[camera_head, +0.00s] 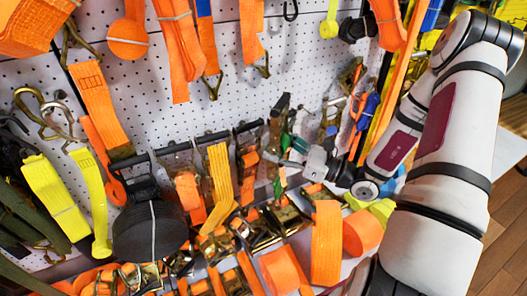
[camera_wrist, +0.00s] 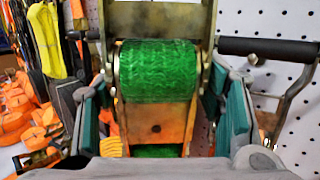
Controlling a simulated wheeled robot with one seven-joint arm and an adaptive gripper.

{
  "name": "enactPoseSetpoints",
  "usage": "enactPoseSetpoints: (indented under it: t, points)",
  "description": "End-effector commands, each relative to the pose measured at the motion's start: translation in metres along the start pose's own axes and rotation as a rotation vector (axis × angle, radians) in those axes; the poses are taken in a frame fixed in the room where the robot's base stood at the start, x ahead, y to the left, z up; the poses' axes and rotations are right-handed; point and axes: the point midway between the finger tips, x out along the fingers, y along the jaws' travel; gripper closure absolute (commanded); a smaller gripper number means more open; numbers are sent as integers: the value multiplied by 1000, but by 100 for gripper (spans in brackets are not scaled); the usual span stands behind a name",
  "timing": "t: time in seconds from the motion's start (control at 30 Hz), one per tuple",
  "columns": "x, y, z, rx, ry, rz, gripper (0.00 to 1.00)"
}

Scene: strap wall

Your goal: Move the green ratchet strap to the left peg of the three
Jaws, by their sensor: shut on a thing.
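The green ratchet strap (camera_wrist: 158,70) fills the middle of the wrist view, as a rolled green band in a worn metal ratchet frame. My gripper (camera_wrist: 160,100) has its teal-padded fingers on either side of the frame and is shut on it. In the head view my gripper (camera_head: 290,158) is at the pegboard, right of the middle, and a bit of the green strap (camera_head: 279,186) shows below it. The fingers hide much of the strap there. I cannot make out which pegs are the three, nor whether the strap still rests on one.
A black-handled ratchet (camera_wrist: 268,47) is close to the right finger. Ratchets with orange straps (camera_head: 187,190) hang to the left of my gripper, near a large black roll (camera_head: 150,231). Orange rolls (camera_head: 284,271) crowd the shelf below. The white pegboard (camera_head: 205,112) has bare room above.

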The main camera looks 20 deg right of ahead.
Motion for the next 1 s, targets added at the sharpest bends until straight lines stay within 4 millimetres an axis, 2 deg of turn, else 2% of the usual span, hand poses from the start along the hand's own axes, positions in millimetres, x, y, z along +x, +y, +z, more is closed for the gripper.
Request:
enactPoseSetpoints:
  t: [0.3,0.5,0.7,1.0]
  points:
    - [-66,-77,-41,-41,-5,-247,100]
    - [-102,-107,-55,-65,-5,-356,100]
    - [-116,-118,-60,-75,-6,-398,100]
    - [-112,-124,-62,-77,-5,-402,100]
